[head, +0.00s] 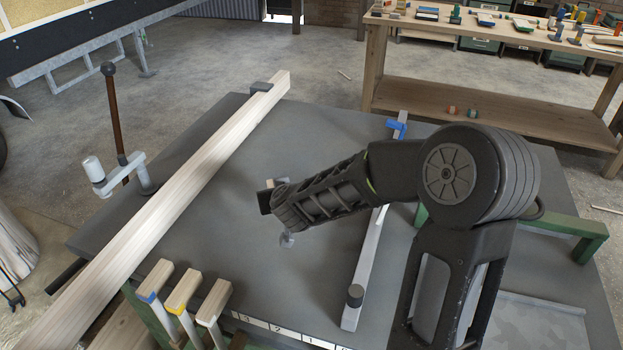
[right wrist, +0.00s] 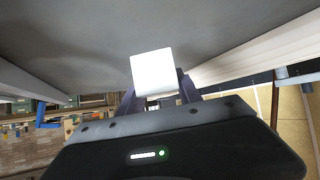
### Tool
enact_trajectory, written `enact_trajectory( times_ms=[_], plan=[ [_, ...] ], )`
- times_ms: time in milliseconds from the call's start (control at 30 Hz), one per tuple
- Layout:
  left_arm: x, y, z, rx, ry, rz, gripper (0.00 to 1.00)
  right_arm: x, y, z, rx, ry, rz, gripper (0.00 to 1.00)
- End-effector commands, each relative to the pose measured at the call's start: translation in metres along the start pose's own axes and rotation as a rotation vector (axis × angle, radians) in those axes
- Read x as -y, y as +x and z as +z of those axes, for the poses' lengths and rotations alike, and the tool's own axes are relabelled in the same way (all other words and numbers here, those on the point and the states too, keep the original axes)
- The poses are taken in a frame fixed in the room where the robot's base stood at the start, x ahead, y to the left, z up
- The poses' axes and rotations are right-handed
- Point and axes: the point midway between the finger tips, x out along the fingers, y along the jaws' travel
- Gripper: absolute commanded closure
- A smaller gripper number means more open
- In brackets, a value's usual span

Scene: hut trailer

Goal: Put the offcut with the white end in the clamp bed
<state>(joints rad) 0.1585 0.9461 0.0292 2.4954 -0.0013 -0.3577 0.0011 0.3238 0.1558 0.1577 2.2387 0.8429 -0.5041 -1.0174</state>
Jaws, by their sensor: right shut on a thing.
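My right gripper (head: 272,197) is above the grey table, near its middle. It is shut on the offcut with the white end. In the right wrist view, the square white end (right wrist: 153,72) shows between the fingers (right wrist: 158,95). In the head view, only a bit of the offcut's wood (head: 270,183) shows beside the gripper. A pale bar (head: 366,262) with a blue block (head: 397,128) at its far end and a dark knob near its front lies right of the gripper, partly behind my arm. It looks like the clamp bed. My left gripper is not in view.
A long plank (head: 165,220) crosses the table's left side. A clamp with a brown rod (head: 116,115) stands at the left edge. Several wood-topped pieces (head: 183,291) stand at the front edge. A wooden bench (head: 480,95) stands behind. Table between plank and bar is mostly clear.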

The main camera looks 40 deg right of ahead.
Motion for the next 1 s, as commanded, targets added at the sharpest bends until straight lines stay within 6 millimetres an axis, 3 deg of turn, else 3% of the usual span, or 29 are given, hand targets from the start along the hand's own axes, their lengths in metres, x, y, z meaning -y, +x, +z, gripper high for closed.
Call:
enact_trajectory(
  times_ms=[33, 100, 200, 300, 667, 1000],
  plan=[
    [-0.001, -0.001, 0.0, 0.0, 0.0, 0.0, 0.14, -0.023, 0.005, -0.016, -0.004, 0.034, 0.041, 1.0],
    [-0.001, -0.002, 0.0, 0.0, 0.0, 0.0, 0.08, -0.05, 0.01, -0.032, -0.004, 0.074, 0.088, 1.0],
    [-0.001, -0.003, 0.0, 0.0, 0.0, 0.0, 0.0, -0.078, 0.014, -0.048, -0.005, 0.118, 0.131, 1.0],
    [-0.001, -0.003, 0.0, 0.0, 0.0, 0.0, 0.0, -0.093, 0.015, -0.056, -0.007, 0.139, 0.152, 1.0],
    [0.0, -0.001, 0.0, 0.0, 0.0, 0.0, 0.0, -0.095, 0.017, -0.055, -0.005, 0.143, 0.156, 1.0],
    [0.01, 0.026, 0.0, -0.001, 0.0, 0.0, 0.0, -0.094, 0.044, -0.015, -0.004, 0.143, 0.156, 1.0]
  ],
)
